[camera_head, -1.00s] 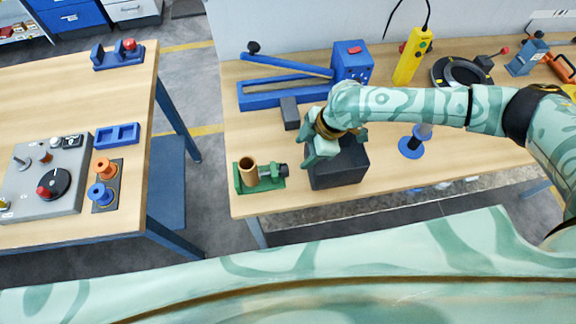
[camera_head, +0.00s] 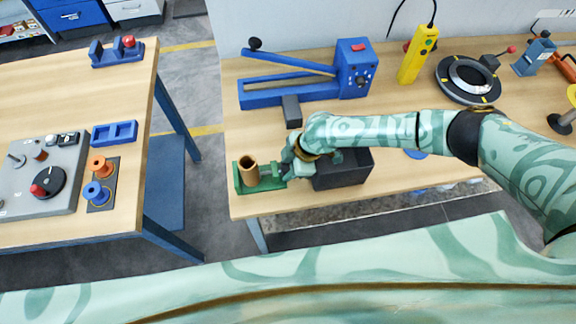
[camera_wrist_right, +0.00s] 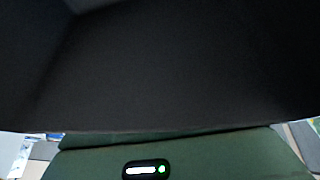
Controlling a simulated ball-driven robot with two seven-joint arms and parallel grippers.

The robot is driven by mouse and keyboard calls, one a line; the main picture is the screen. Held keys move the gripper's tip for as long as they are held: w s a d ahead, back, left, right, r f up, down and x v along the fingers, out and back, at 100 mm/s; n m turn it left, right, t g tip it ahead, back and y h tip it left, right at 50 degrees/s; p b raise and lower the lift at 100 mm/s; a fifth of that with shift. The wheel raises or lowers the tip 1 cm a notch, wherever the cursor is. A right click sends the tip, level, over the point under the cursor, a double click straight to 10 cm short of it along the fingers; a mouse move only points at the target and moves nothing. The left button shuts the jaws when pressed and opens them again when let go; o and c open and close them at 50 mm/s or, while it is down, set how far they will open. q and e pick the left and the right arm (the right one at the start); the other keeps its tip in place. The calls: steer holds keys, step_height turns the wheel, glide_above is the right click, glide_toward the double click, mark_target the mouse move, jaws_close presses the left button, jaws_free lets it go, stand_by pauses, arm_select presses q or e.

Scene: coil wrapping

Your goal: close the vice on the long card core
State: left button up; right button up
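The green vice (camera_head: 243,181) stands near the left front corner of the right-hand workbench. The brown card core (camera_head: 249,169) stands upright in it, an open tube. My right gripper (camera_head: 284,171) is at the right end of the vice, where the dark screw knob is now hidden behind it. Whether its fingers are open, shut or touching the knob cannot be seen. The right wrist view is mostly filled by a dark surface, and no vice or core shows there. My left gripper is not in view.
A dark open box (camera_head: 345,172) stands just right of my gripper, under my forearm. A blue lever machine (camera_head: 300,90) and a yellow pendant (camera_head: 417,55) are behind. A gap separates this bench from the left table (camera_head: 130,185).

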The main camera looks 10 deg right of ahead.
steer(key=c, duration=0.4)
steer(key=g+b, duration=0.2)
steer(key=b, duration=0.1)
steer(key=shift+w+f, duration=0.2)
steer(key=shift+f, duration=0.1)
steer(key=shift+r+m+g+b, duration=0.2)
steer(key=shift+m+g+b, duration=0.1)
steer(key=shift+g+b, duration=0.1)
steer(key=o, duration=1)
steer(key=shift+r, duration=0.1)
steer(key=p+v, duration=0.2)
steer(key=v, duration=1.4)
steer(key=shift+d+r+p, duration=0.1)
steer(key=shift+d+p, duration=0.05)
steer(key=shift+p, duration=0.25)
